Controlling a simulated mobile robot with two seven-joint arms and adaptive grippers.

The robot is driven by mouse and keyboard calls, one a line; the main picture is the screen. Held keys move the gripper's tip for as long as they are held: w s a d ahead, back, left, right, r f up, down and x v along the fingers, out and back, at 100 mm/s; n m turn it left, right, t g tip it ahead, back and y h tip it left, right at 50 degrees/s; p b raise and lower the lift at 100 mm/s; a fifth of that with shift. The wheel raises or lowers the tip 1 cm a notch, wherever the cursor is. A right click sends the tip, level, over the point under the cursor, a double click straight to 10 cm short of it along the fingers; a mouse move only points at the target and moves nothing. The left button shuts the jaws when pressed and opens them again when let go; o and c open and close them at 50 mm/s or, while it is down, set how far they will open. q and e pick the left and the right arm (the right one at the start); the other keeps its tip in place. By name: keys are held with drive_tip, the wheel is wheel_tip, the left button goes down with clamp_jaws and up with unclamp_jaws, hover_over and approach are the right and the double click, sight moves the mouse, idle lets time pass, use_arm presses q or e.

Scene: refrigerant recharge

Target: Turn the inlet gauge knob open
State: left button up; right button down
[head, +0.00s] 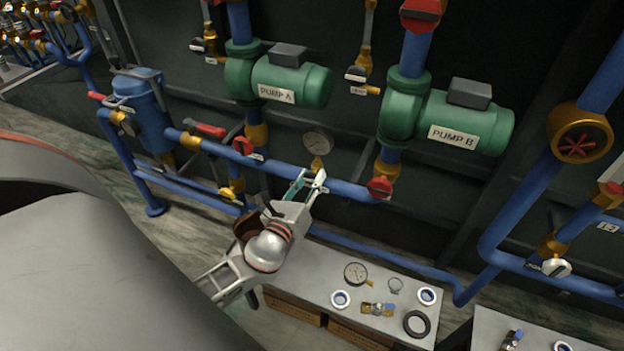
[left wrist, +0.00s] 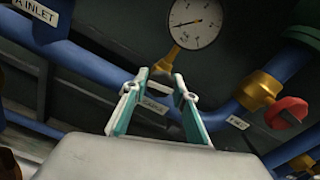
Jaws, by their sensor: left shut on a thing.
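My left gripper (head: 309,181) reaches up to the pipe just below this stem. In the left wrist view its teal-lined fingers (left wrist: 160,85) stand apart on either side of the gauge fitting, shut on the gauge knob. The knob itself is mostly hidden between the fingertips. A "GAUGE" label (left wrist: 155,106) shows between the fingers. My right gripper is not in view.
Red valve handles (head: 380,188) sit on the pipe to the right and left (head: 243,146). Pump A (head: 290,83) and pump B (head: 460,122) are above. A grey bench (head: 318,272) below holds a loose gauge (head: 355,273), rings and a fitting.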

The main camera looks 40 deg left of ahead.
use_arm(q)
drive_tip(key=shift+f+n, duration=0.25)
drive_tip(key=shift+n, duration=0.25)
drive_tip(key=shift+n+b, duration=0.7)
drive_tip(key=shift+n, duration=0.2)
drive_tip(key=n+b, duration=0.1)
drive_tip(key=n, duration=0.1)
drive_tip(key=shift+n, duration=0.4)
drive_tip(key=n, duration=0.2)
drive_tip(key=shift+r+n+b, duration=0.15)
drive_tip(key=shift+n+b, duration=0.15)
drive_tip(key=shift+b, duration=0.1)
drive_tip(key=n, duration=0.4)
drive_tip(key=shift+r, duration=0.2)
drive_tip(key=n, duration=0.2)
drive_tip(key=shift+n, duration=0.3)
drive_tip(key=shift+n+p, duration=0.35)
drive_tip(key=shift+n, duration=0.25)
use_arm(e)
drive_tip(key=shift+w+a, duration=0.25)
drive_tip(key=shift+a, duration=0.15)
use_arm(q)
drive_tip(key=shift+n, duration=0.3)
